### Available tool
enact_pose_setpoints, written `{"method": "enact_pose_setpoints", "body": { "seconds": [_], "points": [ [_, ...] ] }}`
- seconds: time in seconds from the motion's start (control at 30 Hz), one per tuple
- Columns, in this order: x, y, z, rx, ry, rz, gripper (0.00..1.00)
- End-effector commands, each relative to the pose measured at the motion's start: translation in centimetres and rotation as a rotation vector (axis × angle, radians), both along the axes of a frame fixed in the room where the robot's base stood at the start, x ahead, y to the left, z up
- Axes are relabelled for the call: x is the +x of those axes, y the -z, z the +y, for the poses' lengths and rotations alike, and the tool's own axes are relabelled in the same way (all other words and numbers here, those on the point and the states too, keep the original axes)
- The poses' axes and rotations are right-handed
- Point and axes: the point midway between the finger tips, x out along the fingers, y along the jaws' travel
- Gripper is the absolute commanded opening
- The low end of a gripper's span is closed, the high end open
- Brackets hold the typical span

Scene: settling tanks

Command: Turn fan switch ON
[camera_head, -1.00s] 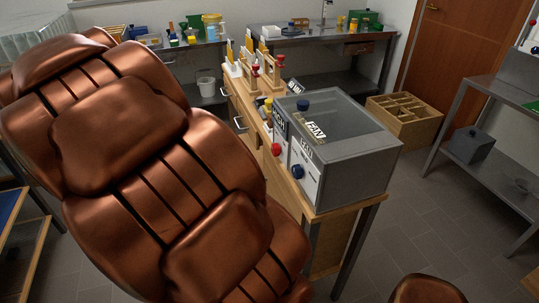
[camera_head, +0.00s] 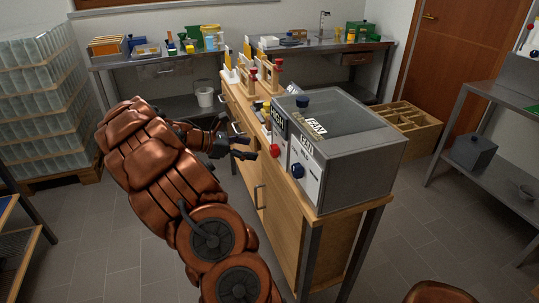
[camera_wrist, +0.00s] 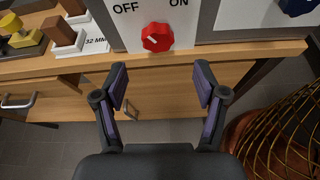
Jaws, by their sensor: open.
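A grey box (camera_head: 357,172) with a clear top stands on the wooden cabinet. A panel lettered FAN (camera_head: 308,158) is on its front, with a dark blue knob (camera_head: 298,170) on it. Left of it is a red knob (camera_head: 275,151) on another panel, whose heading I cannot read surely. In the wrist view the red knob (camera_wrist: 157,37) sits below the words OFF and ON, its pale mark slanting up-left towards OFF. The blue knob (camera_wrist: 297,6) is cut off at the top right. My gripper (camera_head: 244,147) is open and empty, in front of the red knob, apart from it; its fingers (camera_wrist: 160,84) show below the knob.
The cabinet edge (camera_wrist: 230,50) runs just under the panels. Red-topped wooden stands (camera_head: 271,75) are behind the box. A wooden crate (camera_head: 412,128) and metal shelf (camera_head: 490,165) lie to the right.

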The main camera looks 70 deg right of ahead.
Motion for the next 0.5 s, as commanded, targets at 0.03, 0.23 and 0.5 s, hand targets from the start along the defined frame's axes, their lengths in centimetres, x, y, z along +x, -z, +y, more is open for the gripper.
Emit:
{"method": "enact_pose_setpoints", "body": {
  "seconds": [0.03, 0.23, 0.5],
  "points": [
    [-0.1, 0.3, -0.4, 0.001, -0.002, 0.008, 0.72],
    [-1.1, 0.7, -1.5, 0.004, -0.002, 0.017, 0.72],
    [-3.7, 2.2, -3.9, 0.003, -0.002, 0.015, 0.72]
  ]
}}
